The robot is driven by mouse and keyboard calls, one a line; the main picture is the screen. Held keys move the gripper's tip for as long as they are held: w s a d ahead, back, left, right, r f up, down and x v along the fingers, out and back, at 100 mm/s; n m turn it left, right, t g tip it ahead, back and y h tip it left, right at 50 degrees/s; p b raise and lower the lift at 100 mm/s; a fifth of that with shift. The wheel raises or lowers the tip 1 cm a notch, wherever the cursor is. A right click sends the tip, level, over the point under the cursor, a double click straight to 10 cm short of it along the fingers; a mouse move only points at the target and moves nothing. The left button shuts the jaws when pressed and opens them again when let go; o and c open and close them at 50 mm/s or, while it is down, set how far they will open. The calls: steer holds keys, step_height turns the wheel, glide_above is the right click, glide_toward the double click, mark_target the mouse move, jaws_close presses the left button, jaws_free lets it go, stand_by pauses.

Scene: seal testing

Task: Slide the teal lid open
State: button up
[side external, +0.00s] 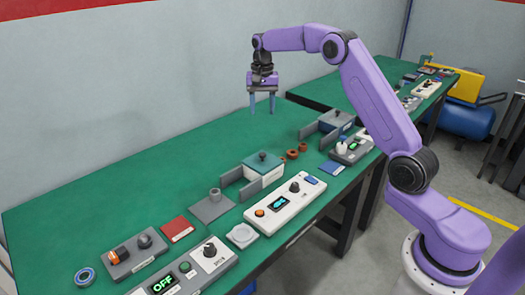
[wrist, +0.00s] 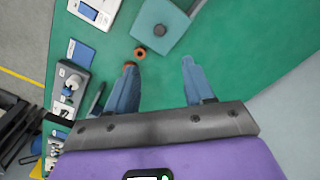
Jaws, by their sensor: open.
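The teal lid (side external: 263,158) is a flat plate with a dark knob on top. It lies on a pale box in the middle of the bench, beside upright grey plates. In the wrist view the teal lid (wrist: 150,17) is at the top, beyond my fingertips, with its knob visible. I cannot tell how far along its box the lid sits. My gripper (side external: 262,110) is high above the bench, fingers pointing down, open and empty. In the wrist view my gripper (wrist: 159,64) shows its two fingers well apart, and they do not touch the lid.
A second box with a grey lid (side external: 336,118) stands farther back. Orange-brown rings (side external: 292,154) lie between the boxes. A white control panel (side external: 285,202) lies in front of the teal lid; a grey block (side external: 212,206) and red tile (side external: 177,229) lie left. The bench's left rear is clear.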

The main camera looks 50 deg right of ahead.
mark_target(263, 154)
step_height(263, 154, down, 17)
steer(key=shift+r, duration=0.1)
stand_by(0.4)
